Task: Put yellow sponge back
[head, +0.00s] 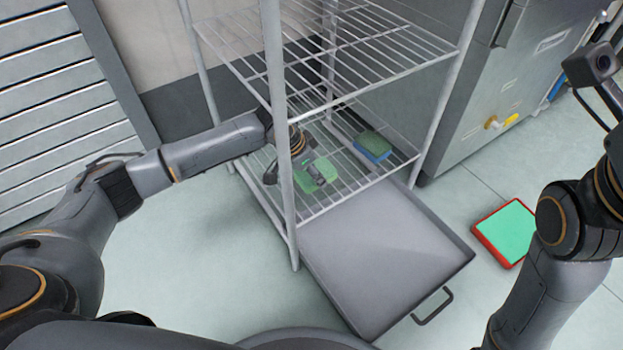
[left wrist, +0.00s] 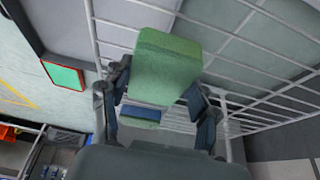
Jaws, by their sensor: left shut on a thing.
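A green sponge (head: 318,172) is between the fingers of my left gripper (head: 300,182), at the wire rack's (head: 345,205) lower shelf. In the left wrist view the green sponge (left wrist: 166,66) stands out past the fingertips, and my left gripper (left wrist: 160,98) is shut on it. A second sponge, green on top and blue below (head: 373,146), lies further back on that shelf. A small green and blue piece (left wrist: 140,116) shows below the held sponge; I cannot tell which thing it is. No sponge looks yellow here. My right arm is at the right, its fingers not visible.
An upper wire shelf (head: 370,50) and a front post (head: 283,150) stand close around my left arm. A grey tray with a handle (head: 385,255) sits low in front of the rack. A red-rimmed green board (head: 510,232) lies on the floor. A metal appliance (head: 440,95) stands behind.

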